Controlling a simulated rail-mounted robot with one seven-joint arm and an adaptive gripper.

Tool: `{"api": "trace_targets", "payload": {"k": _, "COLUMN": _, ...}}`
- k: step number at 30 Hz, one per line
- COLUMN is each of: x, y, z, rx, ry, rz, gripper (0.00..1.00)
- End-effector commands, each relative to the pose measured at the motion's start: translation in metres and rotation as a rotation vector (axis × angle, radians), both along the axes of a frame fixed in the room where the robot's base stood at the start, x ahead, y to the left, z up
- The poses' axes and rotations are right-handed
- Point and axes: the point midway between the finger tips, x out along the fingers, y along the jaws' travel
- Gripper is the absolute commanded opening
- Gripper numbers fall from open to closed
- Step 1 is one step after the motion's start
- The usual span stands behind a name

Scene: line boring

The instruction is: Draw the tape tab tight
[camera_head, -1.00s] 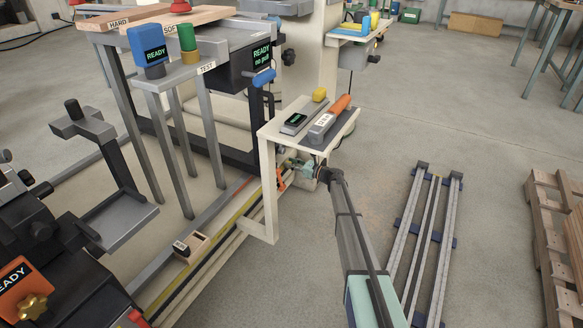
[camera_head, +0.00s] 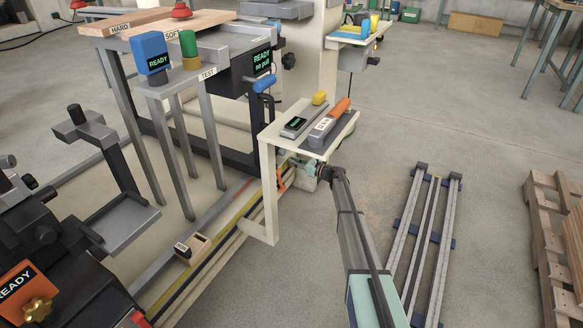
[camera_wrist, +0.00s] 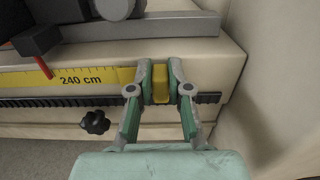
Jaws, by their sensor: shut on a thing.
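In the wrist view, a yellow tape (camera_wrist: 95,77) marked 240 cm runs along the face of a cream beam (camera_wrist: 232,65). At its right end is a yellow tab (camera_wrist: 160,84). My gripper (camera_wrist: 160,82) is shut on this tab, one finger on each side of it. A red pointer (camera_wrist: 44,68) reaches down over the tape at the left. In the head view the long yellow tape (camera_head: 233,221) lies along the low rail, and my gripper (camera_head: 304,168) is at its far end, beside the small stand. The tab is hidden there.
A black knob (camera_wrist: 95,122) and a dark toothed strip (camera_wrist: 60,102) lie below the tape. A cream wall (camera_wrist: 275,80) stands close on the right. The small cream stand (camera_head: 268,205) is beside my arm; open floor (camera_head: 480,260) lies to the right.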

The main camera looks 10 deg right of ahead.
Motion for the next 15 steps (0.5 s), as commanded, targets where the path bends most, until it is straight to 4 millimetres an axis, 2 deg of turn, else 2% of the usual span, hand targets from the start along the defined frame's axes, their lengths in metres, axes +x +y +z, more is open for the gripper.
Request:
{"api": "trace_targets", "payload": {"k": 1, "x": 0.0037, "y": -0.0017, "z": 0.0003, "rx": -0.001, "ry": 0.001, "rz": -0.003, "gripper": 0.21}}
{"api": "trace_targets", "payload": {"k": 3, "x": 0.0025, "y": -0.0012, "z": -0.0002, "rx": 0.0, "ry": 0.0, "rz": -0.003, "gripper": 0.44}}
{"api": "trace_targets", "payload": {"k": 15, "x": -0.0007, "y": -0.0033, "z": 0.0004, "rx": 0.0, "ry": 0.0, "rz": -0.001, "gripper": 0.44}}
